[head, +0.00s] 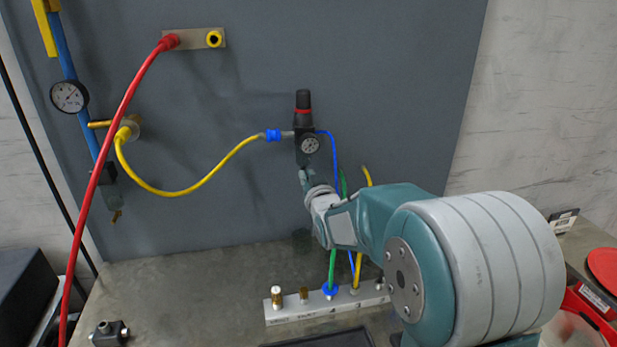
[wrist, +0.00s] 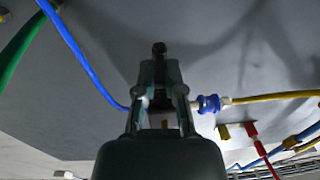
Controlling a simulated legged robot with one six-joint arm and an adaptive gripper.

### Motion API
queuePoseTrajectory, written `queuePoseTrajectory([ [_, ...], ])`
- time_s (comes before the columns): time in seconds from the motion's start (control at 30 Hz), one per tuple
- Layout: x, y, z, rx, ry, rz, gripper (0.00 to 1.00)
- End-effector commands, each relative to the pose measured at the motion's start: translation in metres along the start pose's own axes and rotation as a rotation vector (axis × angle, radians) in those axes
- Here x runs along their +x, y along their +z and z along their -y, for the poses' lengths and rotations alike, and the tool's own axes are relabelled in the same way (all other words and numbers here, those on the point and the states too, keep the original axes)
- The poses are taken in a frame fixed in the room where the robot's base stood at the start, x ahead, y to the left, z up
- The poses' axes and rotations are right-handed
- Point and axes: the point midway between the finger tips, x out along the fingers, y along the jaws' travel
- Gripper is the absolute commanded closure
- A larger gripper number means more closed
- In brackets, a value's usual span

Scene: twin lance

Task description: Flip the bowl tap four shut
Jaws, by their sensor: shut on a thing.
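The regulator unit (head: 304,116) is on the grey panel, with a black knob, a red ring and a round gauge (head: 310,145). My gripper (head: 304,174) reaches up to its underside from the lower right. In the wrist view the two fingers (wrist: 160,72) are close together around a small dark part below the unit, where the bowl tap sits. The fingers hide most of the tap, so its lever angle cannot be told. No number on the tap can be read.
A blue hose (head: 335,160) and a yellow hose (head: 190,192) join the regulator's sides. A green hose (head: 332,267) rises from the pale manifold (head: 317,312) on the bench. A red hose (head: 115,130) crosses the left. A blue pipe with a gauge (head: 69,96) stands at far left.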

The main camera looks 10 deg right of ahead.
Motion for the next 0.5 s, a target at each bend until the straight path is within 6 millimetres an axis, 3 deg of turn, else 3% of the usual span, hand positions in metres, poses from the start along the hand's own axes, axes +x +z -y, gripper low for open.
queuePoseTrajectory([
  [0.5, 0.0001, -0.0016, 0.0033, 0.0, 0.077, 0.0, 1.0],
])
